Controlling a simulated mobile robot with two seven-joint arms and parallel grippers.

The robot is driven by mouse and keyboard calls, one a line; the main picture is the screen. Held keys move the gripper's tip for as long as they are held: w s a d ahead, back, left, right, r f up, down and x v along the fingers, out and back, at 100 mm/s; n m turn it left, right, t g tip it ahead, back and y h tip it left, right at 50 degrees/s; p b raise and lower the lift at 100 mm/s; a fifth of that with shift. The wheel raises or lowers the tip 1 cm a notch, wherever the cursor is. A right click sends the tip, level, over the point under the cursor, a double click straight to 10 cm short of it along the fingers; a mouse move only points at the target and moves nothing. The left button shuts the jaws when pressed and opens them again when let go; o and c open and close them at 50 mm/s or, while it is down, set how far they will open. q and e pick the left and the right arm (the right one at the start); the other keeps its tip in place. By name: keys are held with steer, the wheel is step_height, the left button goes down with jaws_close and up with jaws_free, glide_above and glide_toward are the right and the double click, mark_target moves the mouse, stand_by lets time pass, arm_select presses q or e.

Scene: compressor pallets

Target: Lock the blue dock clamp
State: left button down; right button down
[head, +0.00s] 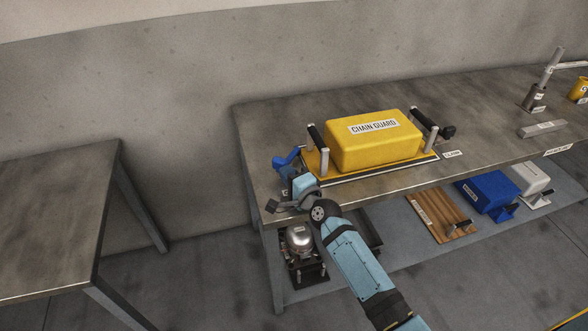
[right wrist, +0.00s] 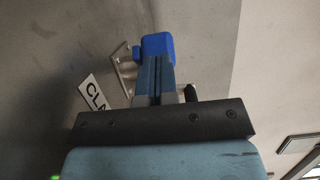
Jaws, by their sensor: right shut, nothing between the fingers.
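The blue dock clamp (head: 287,159) stands at the left end of the near workbench, beside the yellow dock plate. Its blue handle (right wrist: 157,45) shows in the right wrist view just beyond my fingertips, partly hidden by them. My right gripper (head: 291,181) is at the clamp, coming from the front. In the right wrist view its fingers (right wrist: 154,76) are together with nothing between them. Whether they touch the handle I cannot tell. The lower part of the clamp is hidden by my gripper and wrist. My left gripper is not in view.
A yellow chain guard (head: 372,140) sits on the plate right of the clamp, with black-handled posts at both ends. A shelf below holds a metal compressor (head: 299,240), a wooden pallet (head: 437,215) and a blue block (head: 487,191). Another table (head: 55,210) stands left across a gap.

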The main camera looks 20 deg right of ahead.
steer(key=shift+w+a+p, duration=0.25)
steer(key=shift+a+p, duration=0.05)
steer(key=shift+a, duration=0.35)
steer(key=shift+w+a, duration=0.3)
steer(key=shift+a, duration=0.2)
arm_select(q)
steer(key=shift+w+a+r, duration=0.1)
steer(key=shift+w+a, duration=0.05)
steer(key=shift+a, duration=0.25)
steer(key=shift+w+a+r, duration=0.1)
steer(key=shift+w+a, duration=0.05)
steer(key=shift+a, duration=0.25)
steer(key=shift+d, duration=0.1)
arm_select(e)
steer(key=shift+a, duration=0.1)
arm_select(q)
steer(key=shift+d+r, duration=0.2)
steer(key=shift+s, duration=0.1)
